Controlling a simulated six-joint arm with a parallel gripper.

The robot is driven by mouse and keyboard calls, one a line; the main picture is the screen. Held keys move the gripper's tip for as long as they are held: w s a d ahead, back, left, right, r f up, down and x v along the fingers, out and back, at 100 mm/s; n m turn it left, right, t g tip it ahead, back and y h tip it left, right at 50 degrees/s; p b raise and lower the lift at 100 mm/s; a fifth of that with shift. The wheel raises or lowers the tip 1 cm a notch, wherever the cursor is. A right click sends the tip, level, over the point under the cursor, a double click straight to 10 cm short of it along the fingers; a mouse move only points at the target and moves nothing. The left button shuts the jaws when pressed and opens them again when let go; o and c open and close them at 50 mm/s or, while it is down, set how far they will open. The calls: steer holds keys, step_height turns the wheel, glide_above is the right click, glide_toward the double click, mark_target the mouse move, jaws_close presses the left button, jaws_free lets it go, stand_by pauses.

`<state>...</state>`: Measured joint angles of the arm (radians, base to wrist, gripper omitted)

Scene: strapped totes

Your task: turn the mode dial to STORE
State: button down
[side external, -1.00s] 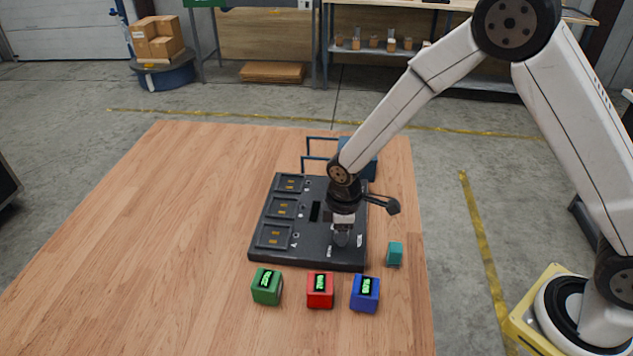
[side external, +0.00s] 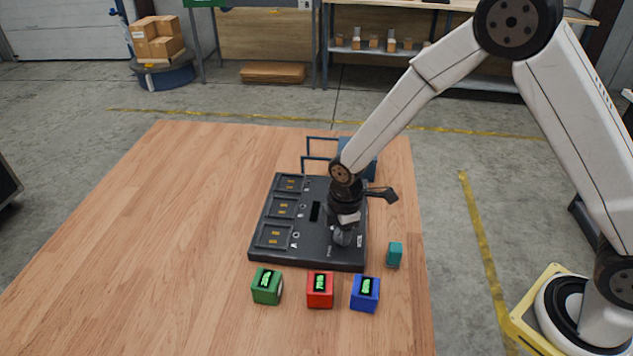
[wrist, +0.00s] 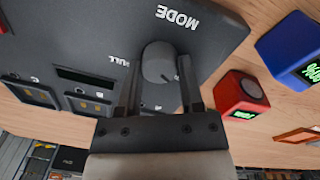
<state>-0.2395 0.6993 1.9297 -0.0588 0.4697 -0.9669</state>
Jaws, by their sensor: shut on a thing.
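The mode dial (wrist: 158,62) is a round dark grey knob on the dark panel (side external: 285,253), beside the white word MODE. A partly covered label ending in "ULL" shows near it in the wrist view. My gripper (wrist: 160,80) is shut on the dial, with one finger on each side of it. In the side external view my gripper (side external: 344,236) points down at the right part of the panel and hides most of the dial. The STORE label cannot be made out, and which label the dial points to cannot be told.
Green (side external: 267,287), red (side external: 320,291) and blue (side external: 365,294) blocks with lit displays stand in front of the panel. A teal block (side external: 395,254) stands at its right. Recessed bays (side external: 275,236) line its left side. The table's left is clear.

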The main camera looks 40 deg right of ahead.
steer(key=shift+c, duration=1.2)
jaws_free()
steer(key=shift+r, duration=0.15)
steer(key=shift+s+r, duration=0.2)
steer(key=shift+r, duration=3.6)
steer(key=s+d+r+m+t, duration=0.2)
steer(key=s+d+r+m, duration=0.1)
steer(key=s+d+m, duration=0.6)
steer(key=s+m, duration=0.4)
steer(key=m, duration=0.1)
steer(key=shift+d, duration=0.35)
